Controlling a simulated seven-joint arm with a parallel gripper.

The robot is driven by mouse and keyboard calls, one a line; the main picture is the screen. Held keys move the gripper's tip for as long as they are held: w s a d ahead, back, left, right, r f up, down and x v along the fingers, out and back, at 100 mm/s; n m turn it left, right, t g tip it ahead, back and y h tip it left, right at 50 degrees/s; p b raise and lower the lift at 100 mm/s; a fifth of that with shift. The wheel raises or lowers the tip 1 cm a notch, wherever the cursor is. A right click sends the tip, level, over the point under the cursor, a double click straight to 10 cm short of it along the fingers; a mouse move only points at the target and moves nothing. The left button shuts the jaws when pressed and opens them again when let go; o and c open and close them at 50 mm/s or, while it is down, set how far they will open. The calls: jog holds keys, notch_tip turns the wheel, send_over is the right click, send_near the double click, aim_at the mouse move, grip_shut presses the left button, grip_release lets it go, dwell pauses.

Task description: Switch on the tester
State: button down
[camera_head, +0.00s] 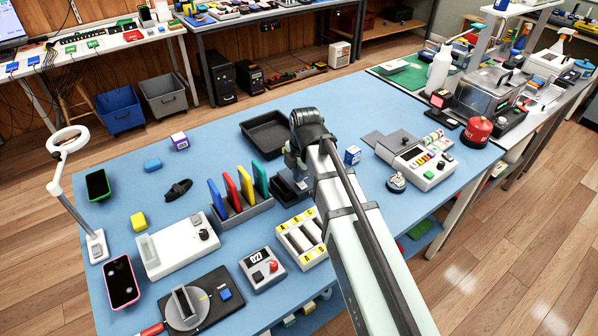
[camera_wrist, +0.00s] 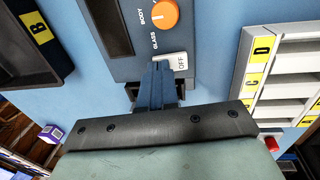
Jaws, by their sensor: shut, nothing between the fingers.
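In the wrist view the tester (camera_wrist: 126,68) is a grey-blue box with an orange knob (camera_wrist: 165,14) marked BODY and GLASS. Its white rocker switch (camera_wrist: 181,62) shows the word OFF. My gripper (camera_wrist: 160,70) is shut and empty. Its fingertips are right at the switch and hide its left part. I cannot tell whether they touch it. In the head view my arm covers much of the spot where the gripper hangs, and the tester cannot be made out clearly there.
A black tray (camera_wrist: 25,50) labelled B lies left of the tester in the wrist view. A white rack (camera_wrist: 285,70) labelled C and D stands right. In the head view, coloured upright phones (camera_head: 231,190) stand in a holder, and a white box device (camera_head: 165,250) sits nearby.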

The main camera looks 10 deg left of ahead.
aim_at(303, 186)
jog(key=shift+f, duration=0.1)
jog(key=shift+w+a+f, duration=0.25)
jog(key=shift+f, duration=0.25)
jog(key=shift+s, duration=0.1)
jog(key=shift+s+d+r, duration=0.1)
jog(key=shift+s+d, duration=0.4)
jog(key=shift+d, duration=0.05)
notch_tip(303, 186, up, 14)
jog(key=w+a, duration=0.2)
jog(key=s+d, duration=0.3)
jog(key=f, duration=0.4)
jog(key=w+a+f, duration=0.1)
jog(key=f, duration=0.8)
jog(key=shift+w+a, duration=0.3)
jog(key=shift+w, duration=0.1)
dwell(0.4)
